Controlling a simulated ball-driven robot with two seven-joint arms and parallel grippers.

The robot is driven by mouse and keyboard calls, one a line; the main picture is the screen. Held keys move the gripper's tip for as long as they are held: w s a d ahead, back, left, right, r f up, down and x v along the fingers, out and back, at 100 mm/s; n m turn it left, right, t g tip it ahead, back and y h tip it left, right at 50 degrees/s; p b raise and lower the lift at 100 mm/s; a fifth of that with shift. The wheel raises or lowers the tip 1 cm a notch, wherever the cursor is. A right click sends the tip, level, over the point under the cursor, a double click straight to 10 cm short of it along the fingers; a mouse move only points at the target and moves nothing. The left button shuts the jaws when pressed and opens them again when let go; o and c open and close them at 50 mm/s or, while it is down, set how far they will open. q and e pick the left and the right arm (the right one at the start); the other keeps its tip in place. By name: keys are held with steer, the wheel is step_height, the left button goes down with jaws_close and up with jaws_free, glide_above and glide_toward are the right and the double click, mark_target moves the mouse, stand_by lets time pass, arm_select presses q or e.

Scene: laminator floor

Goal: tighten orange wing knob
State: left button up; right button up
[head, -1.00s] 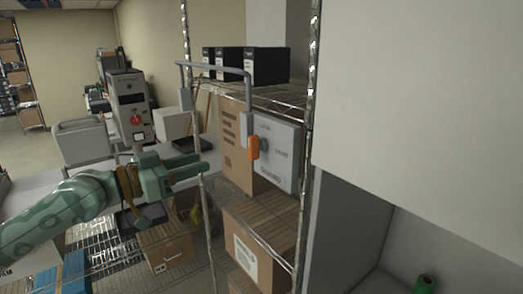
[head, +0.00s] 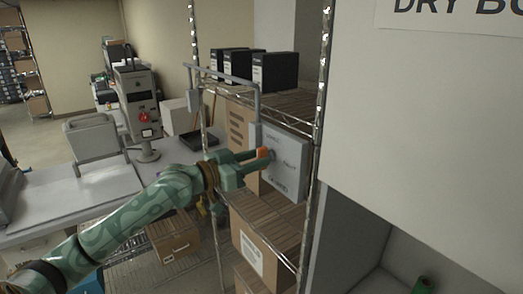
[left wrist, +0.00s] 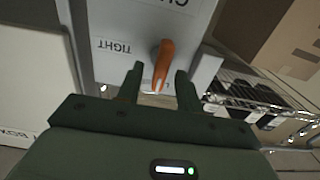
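The orange wing knob (head: 263,153) sits on the front of a white guard panel (head: 290,178), which stands on the wire shelf. My left gripper (head: 258,160) is at the knob and hides part of it in the head view. In the left wrist view the knob (left wrist: 164,60) shows as a long orange wing, slightly tilted, between the two fingertips. The fingers of my left gripper (left wrist: 160,72) are open, with a gap on each side of the wing. The word TIGHT (left wrist: 115,46) is upside down on the panel, left of the knob. My right gripper is not in view.
A grey bar handle (head: 225,78) rises beside the panel. Metal shelf posts (head: 322,95) stand close on either side. Black binders (head: 275,72) are on the shelf above, cardboard boxes (head: 262,250) below. A large white cabinet (head: 430,120) fills the right.

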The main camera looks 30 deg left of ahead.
arm_select(q)
steer(key=shift+x, duration=1.15)
steer(key=shift+w, duration=0.25)
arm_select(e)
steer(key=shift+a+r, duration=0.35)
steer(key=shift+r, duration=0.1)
arm_select(q)
steer(key=shift+s, duration=0.1)
steer(key=c, duration=0.7)
steer(key=shift+o, duration=0.2)
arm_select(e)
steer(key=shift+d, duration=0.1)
